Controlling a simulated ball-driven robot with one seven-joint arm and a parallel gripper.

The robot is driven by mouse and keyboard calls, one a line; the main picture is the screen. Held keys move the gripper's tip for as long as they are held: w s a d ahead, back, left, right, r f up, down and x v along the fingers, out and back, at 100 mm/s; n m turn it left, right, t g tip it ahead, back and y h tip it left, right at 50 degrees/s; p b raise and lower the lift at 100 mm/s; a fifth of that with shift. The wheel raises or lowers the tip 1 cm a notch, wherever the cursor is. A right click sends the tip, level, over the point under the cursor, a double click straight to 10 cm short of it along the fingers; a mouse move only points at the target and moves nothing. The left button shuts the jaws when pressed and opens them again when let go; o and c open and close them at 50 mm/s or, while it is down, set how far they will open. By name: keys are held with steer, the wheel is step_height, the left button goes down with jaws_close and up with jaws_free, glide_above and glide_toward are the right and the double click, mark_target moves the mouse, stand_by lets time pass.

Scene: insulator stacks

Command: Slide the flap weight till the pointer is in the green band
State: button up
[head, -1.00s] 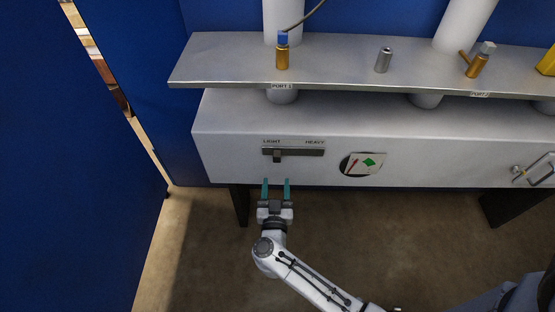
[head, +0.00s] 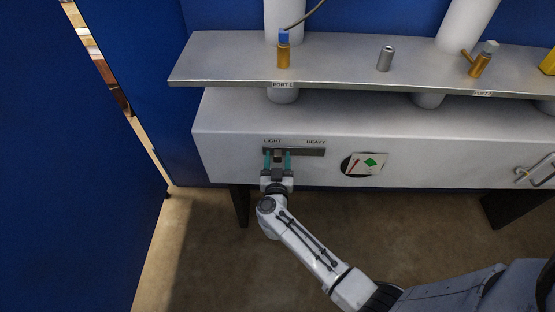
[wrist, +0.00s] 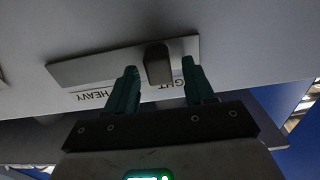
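The flap weight (wrist: 158,65) is a dark knob on a slotted grey plate (head: 308,152) marked LIGHT on the left and HEAVY on the right. It sits near the LIGHT end. My gripper (head: 278,156) is open, its two teal fingers on either side of the knob; in the wrist view, my gripper (wrist: 160,82) shows gaps between the knob and both fingers. The gauge (head: 363,164) is right of the plate. Its red pointer (head: 355,165) stands left of the green band (head: 370,162), outside it.
A grey shelf (head: 230,66) juts out above the box face, carrying a brass valve with a blue cap (head: 283,50), a grey cylinder (head: 385,58) and another brass valve (head: 481,62). A handle (head: 535,170) is at the far right. A blue wall (head: 70,170) stands at left.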

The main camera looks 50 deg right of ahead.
jaws_close()
stand_by(0.3)
steer(key=s+d+p, duration=0.2)
steer(key=shift+s, duration=0.4)
jaws_free()
stand_by(0.3)
steer(key=v, duration=1)
steer(key=shift+s+a+p, duration=0.25)
steer(key=shift+a+p, duration=0.05)
steer(key=shift+p, duration=0.05)
